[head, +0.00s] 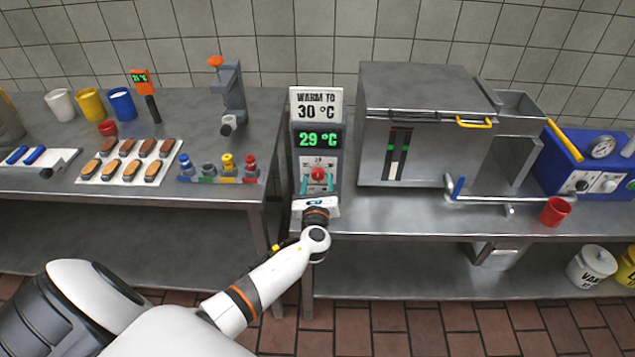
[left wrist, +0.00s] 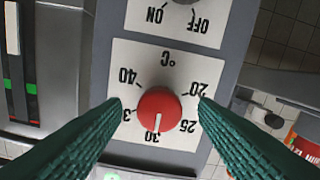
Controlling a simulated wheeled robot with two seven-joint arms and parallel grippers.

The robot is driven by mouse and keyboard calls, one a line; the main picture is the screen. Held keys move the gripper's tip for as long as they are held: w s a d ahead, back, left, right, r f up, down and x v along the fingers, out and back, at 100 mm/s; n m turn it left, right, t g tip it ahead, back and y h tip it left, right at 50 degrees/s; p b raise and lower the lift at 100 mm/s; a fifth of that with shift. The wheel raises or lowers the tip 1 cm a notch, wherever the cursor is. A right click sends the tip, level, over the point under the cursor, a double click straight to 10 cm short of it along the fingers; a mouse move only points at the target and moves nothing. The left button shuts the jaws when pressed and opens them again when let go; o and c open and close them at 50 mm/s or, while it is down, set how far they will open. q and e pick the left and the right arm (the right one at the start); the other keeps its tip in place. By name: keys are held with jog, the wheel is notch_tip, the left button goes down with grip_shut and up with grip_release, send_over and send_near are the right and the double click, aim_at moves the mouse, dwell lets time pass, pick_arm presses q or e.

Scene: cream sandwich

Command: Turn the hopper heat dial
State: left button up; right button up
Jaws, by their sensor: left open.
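The red heat dial (head: 319,174) is on the front of a grey control box (head: 340,135). It also shows in the left wrist view (left wrist: 159,110), upside down, on a white °C scale plate (left wrist: 125,65). Its white pointer line is at about the 30 mark. My left gripper (head: 318,186) is open in front of the box. In the left wrist view its green ribbed fingers (left wrist: 160,104) stand on either side of the dial, with gaps seen between them and it. The green display (head: 319,139) reads 29 °C. My right gripper is not in view.
A sign (head: 316,104) above the box says "WARM TO 30 °C". An ON/OFF switch (left wrist: 183,2) adjoins the scale plate. A steel hopper machine (head: 425,125) stands right of the box. The left table (head: 90,195) holds cups, a tray of biscuits and coloured nozzles.

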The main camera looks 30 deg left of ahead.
pick_arm(q)
jog(key=c, duration=1)
jog(key=shift+f+n+b, duration=0.15)
jog(key=shift+n+b, duration=0.55)
jog(key=shift+b, duration=0.05)
jog(key=n+b, duration=0.3)
jog(key=n, duration=0.1)
jog(key=shift+w, duration=0.1)
jog(key=n+b, duration=0.3)
jog(key=shift+n, duration=0.3)
jog(key=shift+n+b, duration=0.85)
jog(key=shift+n, duration=0.55)
jog(key=o, duration=1)
jog(key=shift+r, duration=0.2)
